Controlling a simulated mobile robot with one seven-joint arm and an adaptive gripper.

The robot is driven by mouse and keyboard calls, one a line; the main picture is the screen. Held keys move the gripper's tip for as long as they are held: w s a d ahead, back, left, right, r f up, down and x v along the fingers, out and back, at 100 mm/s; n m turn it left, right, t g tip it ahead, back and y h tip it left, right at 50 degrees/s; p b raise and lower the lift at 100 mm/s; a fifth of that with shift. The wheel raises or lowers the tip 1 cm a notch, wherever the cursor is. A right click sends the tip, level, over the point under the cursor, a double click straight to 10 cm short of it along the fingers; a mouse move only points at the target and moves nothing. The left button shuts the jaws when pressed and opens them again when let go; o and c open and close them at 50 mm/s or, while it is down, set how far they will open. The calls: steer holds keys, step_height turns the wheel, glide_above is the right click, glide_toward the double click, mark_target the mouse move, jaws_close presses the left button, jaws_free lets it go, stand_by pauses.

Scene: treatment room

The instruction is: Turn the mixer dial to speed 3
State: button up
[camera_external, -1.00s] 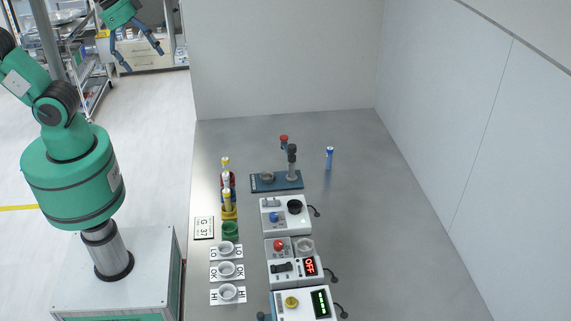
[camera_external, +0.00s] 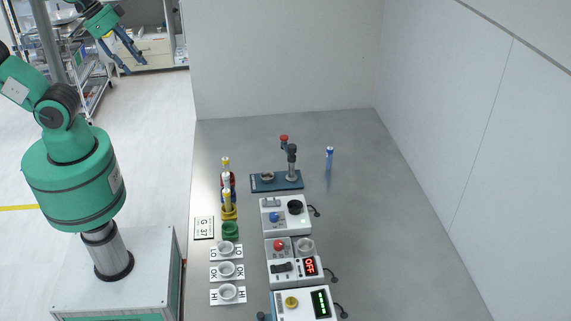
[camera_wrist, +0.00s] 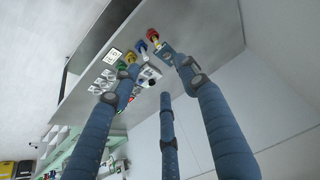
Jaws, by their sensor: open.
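Three white boxes with knobs stand in a column on the grey bench. The farthest box (camera_external: 286,226) has a blue knob (camera_external: 274,217) and a round black cup; it looks like a vortex mixer. The middle box (camera_external: 283,255) has a red knob (camera_external: 279,245), a black switch and a red display reading OFF. The nearest box (camera_external: 300,296) has a yellow knob (camera_external: 291,302) and a green display. I cannot read any dial marks. My gripper (camera_external: 134,65) is open and empty, high at upper left, well away from the boxes. Its blue fingers spread in the wrist view (camera_wrist: 160,75).
Left of the boxes stand three labelled cups, a green cup (camera_external: 230,230), a yellow holder with tubes (camera_external: 229,212) and a G 37 card (camera_external: 204,228). Behind is a blue stand (camera_external: 263,186); a blue tube (camera_external: 329,158) stands to its right. The bench's right side is clear.

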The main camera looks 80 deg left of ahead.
steer(key=n+g+b, duration=0.3)
steer(key=n+g, duration=0.2)
steer(key=n, duration=0.8)
glide_above(274, 214)
step_height(274, 214, down, 27)
steer(key=shift+s, duration=0.3)
steer(key=shift+f, duration=0.15)
steer(key=f+b, duration=0.1)
steer(key=f, duration=0.5)
steer(key=f+b, duration=0.1)
steer(key=f, duration=0.6)
steer(key=shift+w+d+f, duration=0.15)
steer(key=shift+w+f, duration=0.05)
steer(key=shift+f, duration=0.05)
